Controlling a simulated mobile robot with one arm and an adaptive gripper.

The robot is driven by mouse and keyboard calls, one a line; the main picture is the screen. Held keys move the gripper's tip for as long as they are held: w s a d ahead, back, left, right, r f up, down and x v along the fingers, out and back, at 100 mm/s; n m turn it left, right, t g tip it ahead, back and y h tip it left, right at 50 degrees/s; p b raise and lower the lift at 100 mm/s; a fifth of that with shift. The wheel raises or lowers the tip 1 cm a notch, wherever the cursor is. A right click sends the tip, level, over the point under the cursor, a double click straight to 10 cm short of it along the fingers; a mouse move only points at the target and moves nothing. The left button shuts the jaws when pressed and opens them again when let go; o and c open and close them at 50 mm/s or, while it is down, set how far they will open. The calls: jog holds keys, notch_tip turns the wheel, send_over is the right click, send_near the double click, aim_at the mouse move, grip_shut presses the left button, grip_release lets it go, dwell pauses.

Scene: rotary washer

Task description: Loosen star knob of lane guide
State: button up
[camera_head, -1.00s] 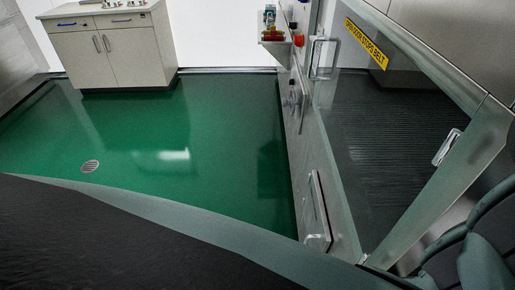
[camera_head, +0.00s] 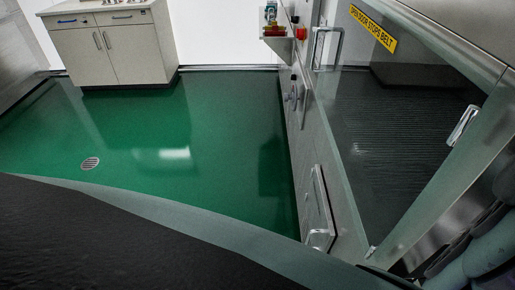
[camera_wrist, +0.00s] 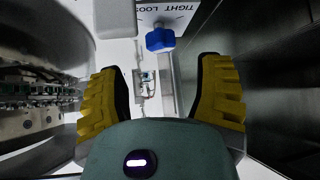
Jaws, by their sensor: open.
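A blue star knob (camera_wrist: 160,39) shows near the top middle of the wrist view, just below a white label with "TIGHT" and a partly cut-off word beginning "LOOS". My gripper (camera_wrist: 160,88) is open, with its yellow ribbed fingers wide apart. The knob lies beyond the fingertips, between them and a little above centre, and nothing touches it. No object is between the fingers. The lane guide itself cannot be made out clearly. In the head view the knob and the gripper do not show; parts of my arm are at the lower right.
A glass door (camera_head: 400,150) with a yellow sign (camera_head: 373,28) and chrome handles stands at the right in the head view. A cabinet (camera_head: 115,45) stands at the back left. The green floor (camera_head: 190,150) between is clear, with a round drain (camera_head: 90,163).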

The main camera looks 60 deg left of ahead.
jog(key=shift+x, duration=3.15)
jog(key=shift+o, duration=0.2)
jog(key=shift+a, duration=0.2)
jog(key=shift+d, duration=0.1)
grip_shut()
